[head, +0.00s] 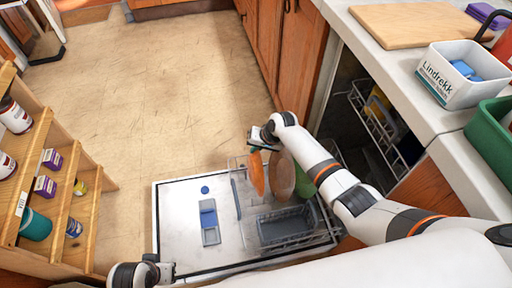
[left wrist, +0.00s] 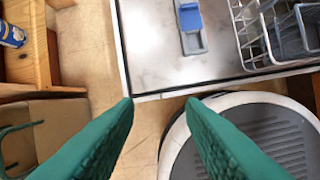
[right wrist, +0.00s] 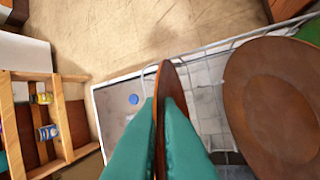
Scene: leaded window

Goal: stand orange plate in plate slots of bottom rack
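The orange plate (head: 257,173) hangs upright, nearly edge-on, at the back left of the bottom rack (head: 241,208). My right gripper (head: 262,134) is shut on its upper edge. In the right wrist view the plate (right wrist: 161,85) shows as a thin edge between the teal fingers (right wrist: 163,105). I cannot tell whether its lower edge is in a slot. A brown plate (head: 282,174) stands upright just right of it, apart at the top; it is large in the right wrist view (right wrist: 278,108). My left gripper (left wrist: 160,105) is open and empty, low near the door's front left corner.
The open dishwasher door (head: 178,222) has a blue-grey dispenser (head: 209,221). A grey basket (head: 285,225) sits in the rack, and a green plate (head: 304,182) stands behind the brown one. The upper rack (head: 375,125) is inside. A wooden shelf (head: 85,215) stands left; the floor behind is clear.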

